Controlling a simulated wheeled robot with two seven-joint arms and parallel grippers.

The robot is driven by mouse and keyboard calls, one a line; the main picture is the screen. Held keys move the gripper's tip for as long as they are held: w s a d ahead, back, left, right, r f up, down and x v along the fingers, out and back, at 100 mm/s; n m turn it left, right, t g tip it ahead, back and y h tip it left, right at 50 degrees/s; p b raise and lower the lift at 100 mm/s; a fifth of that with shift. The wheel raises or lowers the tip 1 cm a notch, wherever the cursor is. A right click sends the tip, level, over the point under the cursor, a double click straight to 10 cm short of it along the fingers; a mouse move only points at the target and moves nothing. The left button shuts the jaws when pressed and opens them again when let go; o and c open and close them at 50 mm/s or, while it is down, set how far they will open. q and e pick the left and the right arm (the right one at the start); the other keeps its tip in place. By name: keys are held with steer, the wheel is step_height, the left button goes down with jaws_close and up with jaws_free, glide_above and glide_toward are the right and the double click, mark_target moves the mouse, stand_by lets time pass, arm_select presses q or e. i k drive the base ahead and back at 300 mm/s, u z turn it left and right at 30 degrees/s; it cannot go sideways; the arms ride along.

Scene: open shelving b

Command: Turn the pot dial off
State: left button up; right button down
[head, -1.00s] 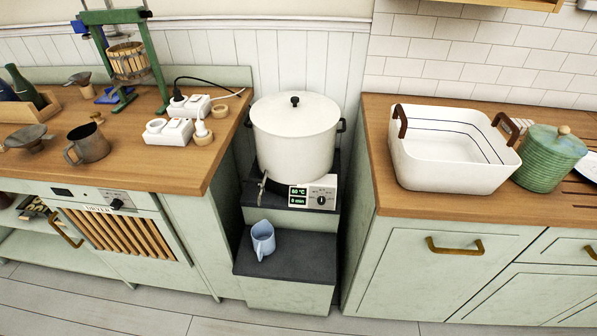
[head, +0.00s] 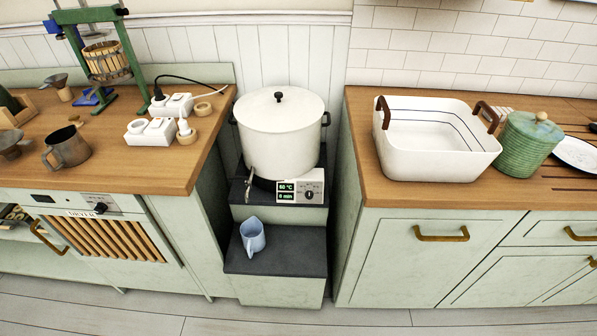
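A large white lidded pot (head: 281,137) stands on the upper dark step between two counters. A control box on its front base has a green lit display (head: 286,192) that seems to read 80 °C, with a minutes line below it. The dial (head: 309,194) is a small dark knob on the light panel right of the display. Its exact pointer angle is too small to tell. Neither of my grippers shows in the head view.
A blue jug (head: 252,236) stands on the lower step (head: 300,252). The left counter (head: 160,180) holds white power sockets (head: 152,131) and a metal mug (head: 67,147). The right counter (head: 362,180) holds a white basket (head: 432,148) and green jar (head: 527,145). The floor in front is clear.

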mark_target(308, 194)
steer(key=k, duration=1.3)
steer(key=z, duration=0.35)
steer(key=i, duration=0.35)
steer(key=z, duration=0.85)
steer(key=i, duration=1.25)
steer(key=u, duration=0.35)
